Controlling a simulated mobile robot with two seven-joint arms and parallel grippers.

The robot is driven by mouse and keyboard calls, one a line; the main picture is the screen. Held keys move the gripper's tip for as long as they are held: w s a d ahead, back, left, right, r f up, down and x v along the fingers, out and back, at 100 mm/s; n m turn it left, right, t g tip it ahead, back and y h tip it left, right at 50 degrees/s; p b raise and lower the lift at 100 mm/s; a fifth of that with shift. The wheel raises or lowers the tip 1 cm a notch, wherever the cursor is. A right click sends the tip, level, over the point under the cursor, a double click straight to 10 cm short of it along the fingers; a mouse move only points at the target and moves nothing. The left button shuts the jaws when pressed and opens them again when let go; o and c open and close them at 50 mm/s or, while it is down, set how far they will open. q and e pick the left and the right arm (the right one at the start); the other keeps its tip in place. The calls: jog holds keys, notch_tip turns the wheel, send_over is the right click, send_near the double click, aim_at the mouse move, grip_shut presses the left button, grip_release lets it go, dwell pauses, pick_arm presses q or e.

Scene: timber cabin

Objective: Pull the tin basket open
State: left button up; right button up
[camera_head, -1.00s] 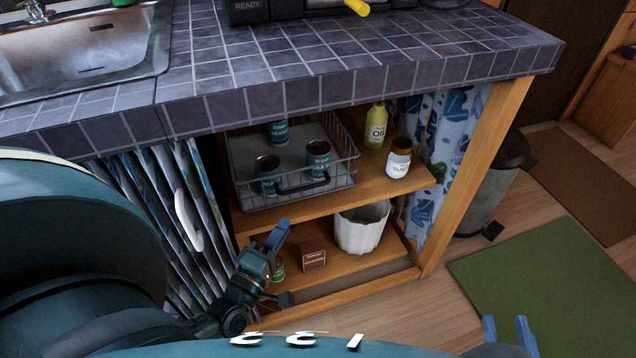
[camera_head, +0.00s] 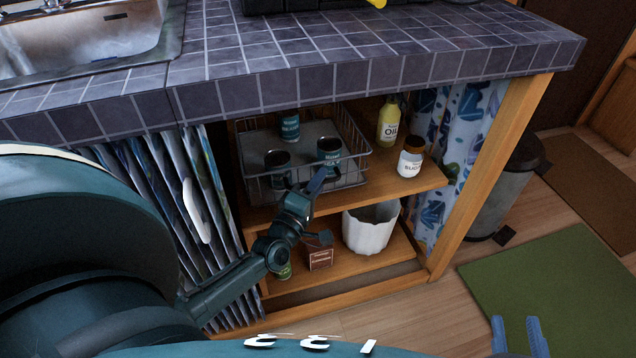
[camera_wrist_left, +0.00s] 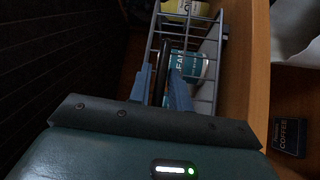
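The grey wire tin basket (camera_head: 353,182) sits on the cabinet's upper shelf with three teal tins in it: one at the back (camera_head: 289,127), two in front (camera_head: 329,152). My left gripper (camera_head: 320,208) is open in front of the basket's front side, its upper finger overlapping the handle area. In the left wrist view the dark handle bar (camera_wrist_left: 163,72) shows between the two open fingers (camera_wrist_left: 161,88); I cannot tell whether they touch it. My right gripper (camera_head: 518,335) is open and empty at the bottom right, above the floor.
An oil bottle (camera_head: 389,122) and a sugar jar (camera_head: 410,157) stand right of the basket. Below are a white pot (camera_head: 370,230) and a brown box (camera_head: 320,258). The tiled counter (camera_head: 300,85) overhangs the shelves. A wooden post (camera_head: 490,180) bounds the right.

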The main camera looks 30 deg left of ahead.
pick_arm(q)
jog(key=shift+c, duration=0.2)
grip_shut()
jog(key=shift+s+d, duration=0.1)
